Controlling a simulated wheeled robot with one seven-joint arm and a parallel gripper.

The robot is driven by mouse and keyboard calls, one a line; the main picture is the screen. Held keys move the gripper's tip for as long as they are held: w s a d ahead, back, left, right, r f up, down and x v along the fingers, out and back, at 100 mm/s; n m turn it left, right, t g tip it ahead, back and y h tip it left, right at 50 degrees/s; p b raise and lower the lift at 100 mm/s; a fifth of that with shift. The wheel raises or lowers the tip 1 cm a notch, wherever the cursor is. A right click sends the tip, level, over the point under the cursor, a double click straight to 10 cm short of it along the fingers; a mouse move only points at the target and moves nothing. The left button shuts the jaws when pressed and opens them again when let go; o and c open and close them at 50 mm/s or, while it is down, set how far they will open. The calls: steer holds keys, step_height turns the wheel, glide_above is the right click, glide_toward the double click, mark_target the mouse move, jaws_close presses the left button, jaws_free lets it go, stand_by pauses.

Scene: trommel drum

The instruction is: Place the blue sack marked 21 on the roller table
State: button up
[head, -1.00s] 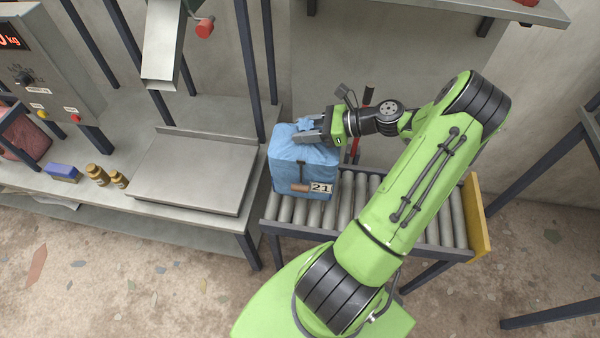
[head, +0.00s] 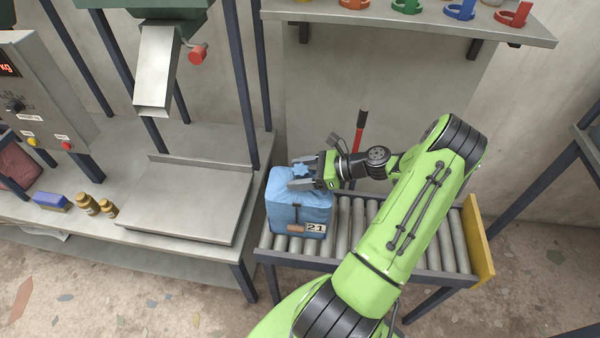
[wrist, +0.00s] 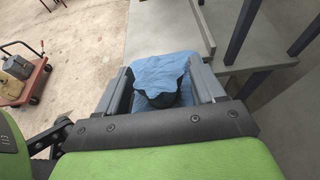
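The blue sack (head: 297,213) marked 21 stands upright on the left end of the roller table (head: 400,250). Its number label faces the front, with a brown patch beside it. My gripper (head: 303,171) is at the top of the sack, with one finger on each side of its gathered blue tuft. In the wrist view my gripper (wrist: 160,85) has its fingers wide apart, and the tuft and dark neck of the sack (wrist: 163,72) show between them. The gripper looks open. The underside of the sack is hidden.
A weighing plate (head: 188,200) on a grey bench is left of the roller table, below a metal chute (head: 155,70). Brown jars (head: 88,204) and a blue box (head: 52,201) stand further left. A yellow end plate (head: 478,240) closes the right end. A shelf (head: 400,28) hangs above.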

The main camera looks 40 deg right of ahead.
steer(key=p+v, duration=0.3)
steer(key=v, duration=0.9)
steer(key=w+a+r+n+g+h, duration=0.2)
steer(key=w+a+r+n+g, duration=0.15)
steer(key=a+r+n, duration=0.4)
steer(key=w+a+r+n+g+h, duration=0.4)
steer(key=a+n, duration=0.4)
steer(key=a, duration=0.5)
steer(key=s+a+r+n+t+h, duration=0.1)
steer(key=s+a+r+n, duration=0.2)
steer(key=s+n, duration=0.3)
steer(key=s+a+r+n+t+h, duration=0.1)
steer(key=s+a+r+n, duration=0.3)
steer(key=s+a+n, duration=0.2)
steer(key=shift+s+a+r+n, duration=0.2)
steer(key=shift+s+n, duration=0.25)
steer(key=shift+s, duration=0.75)
